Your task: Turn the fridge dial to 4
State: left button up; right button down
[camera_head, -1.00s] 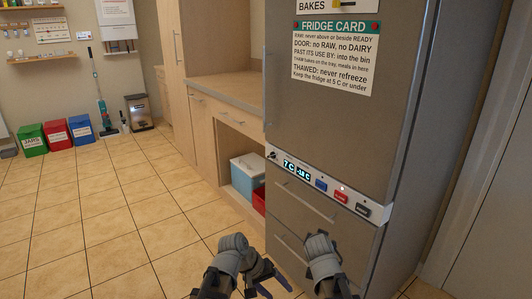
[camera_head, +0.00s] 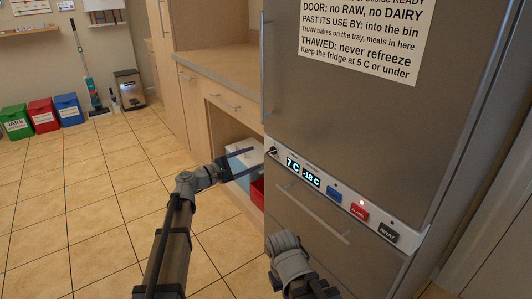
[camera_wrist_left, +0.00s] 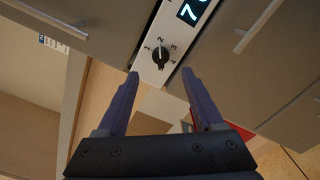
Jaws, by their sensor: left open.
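The fridge dial (camera_head: 272,151) is a small black knob at the left end of the white control strip on the fridge. It also shows in the left wrist view (camera_wrist_left: 160,56), ringed by the numbers 1 to 4, with its white mark seeming to point near 2. My left gripper (camera_head: 250,161) is open and empty, just left of the dial. In the left wrist view its fingertips (camera_wrist_left: 160,74) are on either side of and short of the dial, apart from it. The display (camera_head: 293,164) reads 7 C. My right arm's wrist (camera_head: 290,262) is low in front of the fridge; its fingers are hidden.
The strip also carries a blue button (camera_head: 334,194), a red button (camera_head: 359,212) and a dark button (camera_head: 388,232). A drawer handle (camera_head: 315,214) sticks out below. A cooler box (camera_head: 243,155) and a red box (camera_head: 257,193) stand under the counter.

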aim_at(268, 153)
pick_arm(q)
jog(key=x, duration=0.7)
grip_shut()
dwell(0.6)
